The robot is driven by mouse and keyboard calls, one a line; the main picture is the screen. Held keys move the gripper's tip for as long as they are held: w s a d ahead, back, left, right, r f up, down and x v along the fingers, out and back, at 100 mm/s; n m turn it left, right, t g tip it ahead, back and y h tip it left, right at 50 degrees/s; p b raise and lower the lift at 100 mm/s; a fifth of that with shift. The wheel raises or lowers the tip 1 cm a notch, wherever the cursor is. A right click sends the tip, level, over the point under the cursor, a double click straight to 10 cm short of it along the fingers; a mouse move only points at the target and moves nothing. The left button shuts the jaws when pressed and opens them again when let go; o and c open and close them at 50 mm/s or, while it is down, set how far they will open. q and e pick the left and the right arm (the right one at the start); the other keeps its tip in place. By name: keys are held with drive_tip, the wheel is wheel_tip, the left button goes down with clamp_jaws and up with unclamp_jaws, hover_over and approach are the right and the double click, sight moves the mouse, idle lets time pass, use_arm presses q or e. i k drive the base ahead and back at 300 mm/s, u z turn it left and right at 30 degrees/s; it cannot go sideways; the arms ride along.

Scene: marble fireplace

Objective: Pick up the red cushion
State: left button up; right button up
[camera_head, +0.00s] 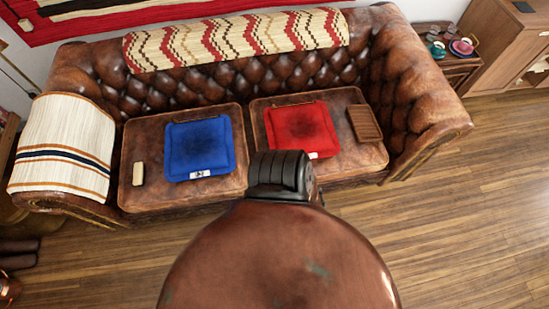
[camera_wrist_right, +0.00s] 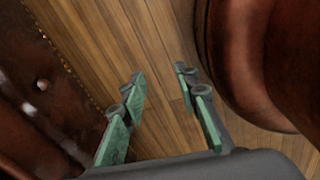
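The red cushion (camera_head: 301,129) lies flat on the right seat of the brown leather sofa (camera_head: 259,107). Its dark middle and a small white tag at its front edge show. No gripper touches it. My right gripper (camera_wrist_right: 160,78) shows in the right wrist view with its green fingers apart and nothing between them. Wooden floor lies beyond the fingers, and brown leather is at the left. The cushion is not in the right wrist view. Neither gripper can be made out in the head view.
A blue cushion (camera_head: 199,148) lies left of the red one. A brown slatted object (camera_head: 364,123) lies close on its right, and a small pale object (camera_head: 138,174) lies at the far left of the seat. Wooden floor (camera_head: 460,220) is clear at the right.

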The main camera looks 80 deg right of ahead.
sight(307, 126)
drive_tip(key=z, duration=2.45)
